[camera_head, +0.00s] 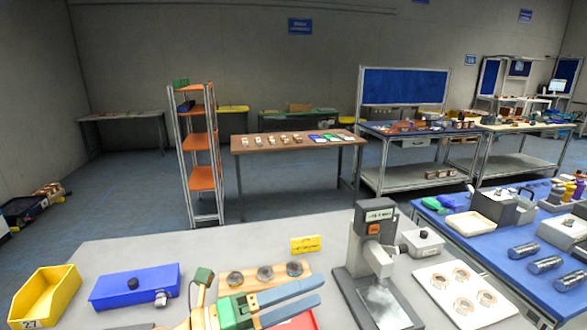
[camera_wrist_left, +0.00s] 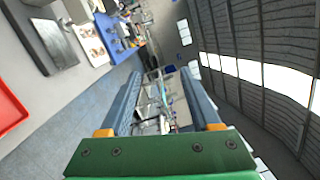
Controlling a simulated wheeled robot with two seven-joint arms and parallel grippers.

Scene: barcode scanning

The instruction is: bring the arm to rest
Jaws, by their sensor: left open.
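My left gripper (camera_head: 318,294) reaches in from the bottom of the head view, over the grey table (camera_head: 215,240). Its two blue-grey fingers point right and stand apart with nothing between them. In the left wrist view the open fingers (camera_wrist_left: 160,72) frame empty space, with the room lying sideways behind. A red tray (camera_head: 302,321) is partly hidden under the fingers; it also shows at the left edge of the left wrist view (camera_wrist_left: 8,110). My right gripper is in neither view.
A grey stand device (camera_head: 367,245) stands right of the fingers, beside a white plate (camera_head: 468,294) with round parts. A wooden block (camera_head: 264,277) with round parts lies behind the gripper. A blue box (camera_head: 134,286) and yellow bin (camera_head: 45,295) are left. Bare table lies behind.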

